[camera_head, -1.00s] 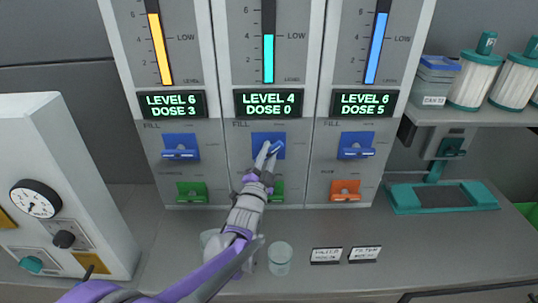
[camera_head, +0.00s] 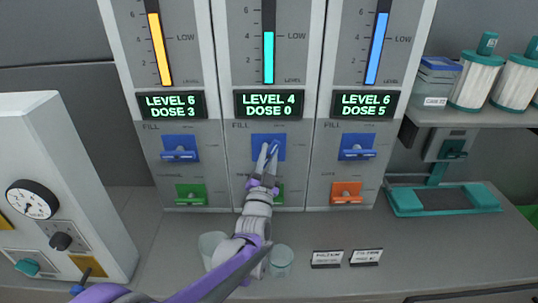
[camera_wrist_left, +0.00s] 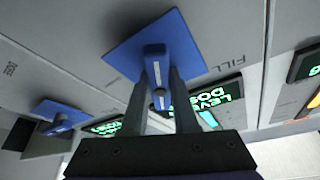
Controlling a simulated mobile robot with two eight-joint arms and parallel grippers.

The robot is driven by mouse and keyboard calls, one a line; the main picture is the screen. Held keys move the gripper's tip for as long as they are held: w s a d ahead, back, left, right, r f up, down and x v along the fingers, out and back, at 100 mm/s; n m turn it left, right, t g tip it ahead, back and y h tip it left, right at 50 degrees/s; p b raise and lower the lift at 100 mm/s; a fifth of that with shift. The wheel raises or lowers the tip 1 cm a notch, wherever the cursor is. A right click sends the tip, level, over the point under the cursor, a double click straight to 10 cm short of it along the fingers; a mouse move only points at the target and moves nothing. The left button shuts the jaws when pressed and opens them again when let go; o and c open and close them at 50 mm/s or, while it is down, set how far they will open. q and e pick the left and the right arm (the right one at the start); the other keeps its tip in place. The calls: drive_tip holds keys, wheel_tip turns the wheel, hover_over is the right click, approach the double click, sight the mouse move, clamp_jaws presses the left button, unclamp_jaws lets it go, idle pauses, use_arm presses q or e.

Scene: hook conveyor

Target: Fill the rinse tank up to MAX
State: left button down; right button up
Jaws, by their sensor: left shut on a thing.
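Three tank panels stand side by side. The middle one has a cyan level bar (camera_head: 268,58) near LOW and a display (camera_head: 268,104) reading LEVEL 4, DOSE 0. Below it is a blue FILL lever (camera_head: 277,145) on a blue plate. My left gripper (camera_head: 268,152) is at this lever, shut on it. In the left wrist view the two fingers (camera_wrist_left: 160,108) flank the lever (camera_wrist_left: 156,72), with its blue plate behind. A green lever (camera_head: 281,193) below is partly hidden by my left arm. I cannot tell which panel is the rinse tank. My right gripper is out of view.
The left panel's display (camera_head: 172,105) reads LEVEL 6, DOSE 3; the right one (camera_head: 367,104) reads LEVEL 6, DOSE 5. Clear cups (camera_head: 281,260) stand beside my arm. A gauge box (camera_head: 70,190) is at left, a teal stand (camera_head: 440,199) at right.

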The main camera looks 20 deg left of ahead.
use_arm(q)
drive_tip(key=c, duration=0.7)
unclamp_jaws()
drive_tip(key=b+v, duration=0.1)
drive_tip(key=v, duration=0.9)
drive_tip(key=shift+s+d+b, duration=0.1)
drive_tip(key=shift+s+b, duration=0.2)
drive_tip(key=shift+s, duration=0.1)
drive_tip(key=shift+f, duration=0.1)
